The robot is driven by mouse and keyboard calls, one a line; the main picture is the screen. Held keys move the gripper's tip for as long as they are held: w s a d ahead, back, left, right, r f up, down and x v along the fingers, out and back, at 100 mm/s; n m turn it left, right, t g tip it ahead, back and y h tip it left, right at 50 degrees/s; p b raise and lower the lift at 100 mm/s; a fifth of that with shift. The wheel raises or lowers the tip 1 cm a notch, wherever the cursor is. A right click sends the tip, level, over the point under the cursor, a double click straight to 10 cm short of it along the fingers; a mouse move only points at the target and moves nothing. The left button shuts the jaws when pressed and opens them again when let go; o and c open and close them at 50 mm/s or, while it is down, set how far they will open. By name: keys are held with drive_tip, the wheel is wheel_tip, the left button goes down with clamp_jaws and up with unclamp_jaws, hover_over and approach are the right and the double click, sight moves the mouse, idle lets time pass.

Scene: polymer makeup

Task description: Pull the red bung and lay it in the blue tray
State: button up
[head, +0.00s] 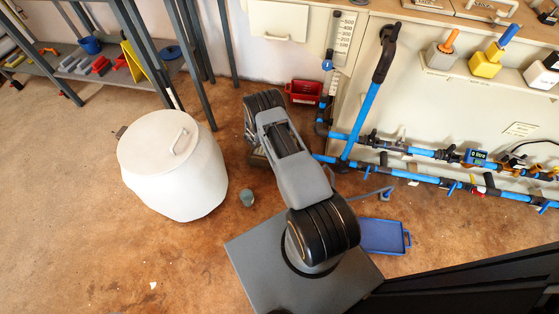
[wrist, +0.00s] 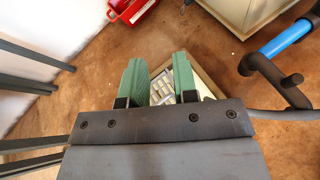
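The blue tray (head: 384,236) lies on the floor to the right of my base in the head view. It looks empty. I cannot make out the red bung for certain in either view; it may be hidden or too small. My gripper (wrist: 160,88) shows in the wrist view with its two green fingers apart and nothing held between them. It points down over a tan open box (wrist: 207,84) with several pale blocks inside. In the head view my arm hides the gripper.
A white lidded drum (head: 180,185) stands left of my arm. A red bin (head: 304,92) is by the wall, also in the wrist view (wrist: 130,10). Blue pipes (head: 362,120) with black fittings run along the right. A small grey-green object (head: 247,199) is on the floor.

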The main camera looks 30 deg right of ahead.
wheel_tip(320, 180, down, 19)
drive_tip(key=s+a+n+t+y+b, duration=0.1)
drive_tip(key=s+n+t+y+b, duration=0.15)
drive_tip(key=n+b, duration=0.2)
drive_tip(key=shift+n+h, duration=0.35)
drive_tip(key=shift+n, duration=0.1)
drive_tip(key=b+x, duration=0.7)
drive_tip(key=x, duration=0.4)
drive_tip(key=shift+a+f, duration=0.1)
drive_tip(key=shift+f, duration=0.15)
drive_tip(key=shift+w+d+f+b, duration=0.1)
drive_tip(key=shift+w+d+b, duration=0.5)
drive_tip(key=shift+d, duration=0.1)
drive_tip(key=shift+c, duration=0.3)
clamp_jaws()
